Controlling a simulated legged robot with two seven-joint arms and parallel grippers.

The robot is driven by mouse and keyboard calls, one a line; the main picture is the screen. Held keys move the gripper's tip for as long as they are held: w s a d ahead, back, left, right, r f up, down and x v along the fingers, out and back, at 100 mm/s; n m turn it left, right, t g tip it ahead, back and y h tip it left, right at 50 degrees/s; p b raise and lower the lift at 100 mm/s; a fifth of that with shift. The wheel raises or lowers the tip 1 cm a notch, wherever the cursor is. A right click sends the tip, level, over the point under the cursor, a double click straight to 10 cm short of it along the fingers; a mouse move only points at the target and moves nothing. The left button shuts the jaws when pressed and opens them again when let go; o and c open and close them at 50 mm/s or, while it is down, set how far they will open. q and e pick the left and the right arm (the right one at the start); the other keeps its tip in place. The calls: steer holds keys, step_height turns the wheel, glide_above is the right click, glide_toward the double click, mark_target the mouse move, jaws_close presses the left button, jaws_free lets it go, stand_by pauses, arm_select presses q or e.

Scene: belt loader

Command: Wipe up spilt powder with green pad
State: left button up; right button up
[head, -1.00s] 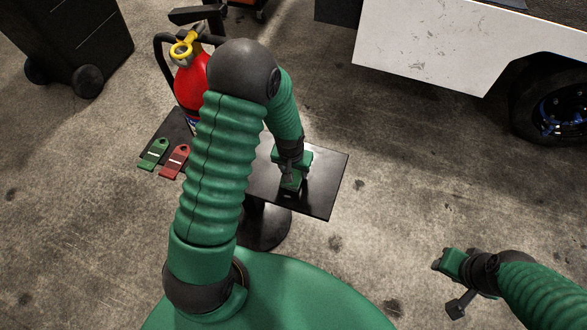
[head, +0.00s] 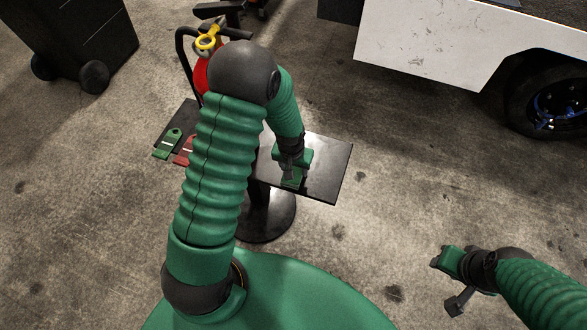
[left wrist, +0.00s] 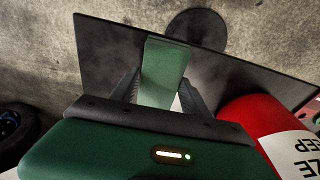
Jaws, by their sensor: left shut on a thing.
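My left gripper (head: 291,170) is over the right half of a small black table (head: 325,170). It is shut on the green pad (left wrist: 165,70), which shows between the two dark fingers in the left wrist view. The pad is at or just above the tabletop (left wrist: 110,60); I cannot tell if it touches. Faint pale smudges show on the dark top in the left wrist view, but I cannot make out powder clearly. My right gripper (head: 440,260) is out at the right over bare floor, and its finger gap is not clear. My left arm hides the table's middle.
A red fire extinguisher (left wrist: 260,115) stands at the table's back. A green tag (head: 168,144) and a red tag (head: 183,152) lie at its left end. A black bin (head: 75,40) and a white vehicle (head: 430,40) stand farther off.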

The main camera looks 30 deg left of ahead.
arm_select(q)
step_height(320, 180, up, 2)
steer(key=shift+w+r+p, duration=0.1)
steer(key=shift+p, duration=0.55)
step_height(320, 180, up, 3)
steer(key=p, duration=0.2)
steer(key=shift+d+p, duration=0.15)
steer(key=shift+p, duration=0.15)
